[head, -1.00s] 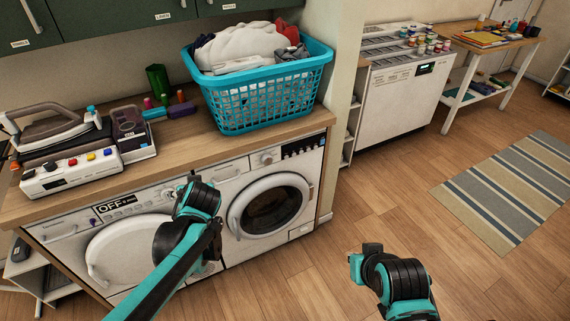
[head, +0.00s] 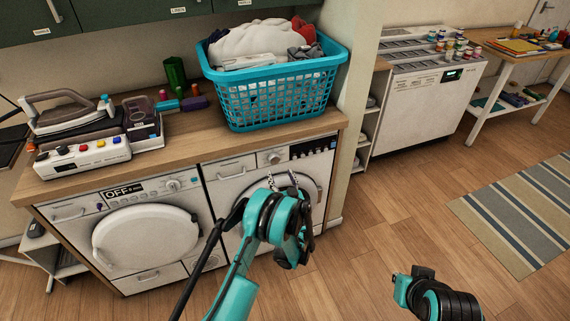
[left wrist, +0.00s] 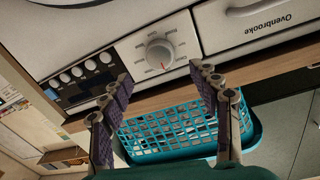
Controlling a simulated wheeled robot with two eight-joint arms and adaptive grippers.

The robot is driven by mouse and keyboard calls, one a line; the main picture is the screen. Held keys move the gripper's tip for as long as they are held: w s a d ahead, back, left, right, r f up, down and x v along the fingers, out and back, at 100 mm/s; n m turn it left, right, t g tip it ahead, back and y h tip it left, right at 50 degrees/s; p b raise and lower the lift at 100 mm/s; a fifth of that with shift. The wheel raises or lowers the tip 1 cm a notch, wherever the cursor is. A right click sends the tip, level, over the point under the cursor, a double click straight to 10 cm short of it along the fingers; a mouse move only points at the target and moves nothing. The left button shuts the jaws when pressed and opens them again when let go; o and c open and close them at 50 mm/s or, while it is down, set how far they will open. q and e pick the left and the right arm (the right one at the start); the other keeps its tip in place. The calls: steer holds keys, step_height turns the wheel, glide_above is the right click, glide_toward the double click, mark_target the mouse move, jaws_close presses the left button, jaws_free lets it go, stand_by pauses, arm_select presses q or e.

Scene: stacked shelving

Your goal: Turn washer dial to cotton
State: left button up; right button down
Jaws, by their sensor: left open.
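The right-hand machine has a white panel with a round dial (head: 275,157) and a dark display with buttons to its right. In the left wrist view the panel appears upside down, with the white dial (left wrist: 158,53) and a red mark on its lower edge. My left gripper (head: 282,181) is open in front of this machine, just below the dial in the head view. In the left wrist view its fingers (left wrist: 161,78) are apart, with the dial seen beyond the gap, not touched.
The left-hand machine (head: 145,235) has a display reading OFF and its own dial (head: 173,185). A blue laundry basket (head: 275,100) stands on the wooden counter (head: 190,140), above the right machine. An iron (head: 62,112) sits at left.

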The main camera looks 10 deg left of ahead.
mark_target(275, 161)
arm_select(q)
steer(key=b+x, duration=0.1)
steer(key=x, duration=0.2)
steer(key=b+x, duration=0.1)
steer(key=x, duration=0.3)
steer(key=shift+f, duration=0.2)
steer(key=shift+w+a+r, duration=0.1)
steer(key=shift+w+a, duration=0.05)
steer(key=shift+w, duration=0.2)
steer(key=c, duration=1.2)
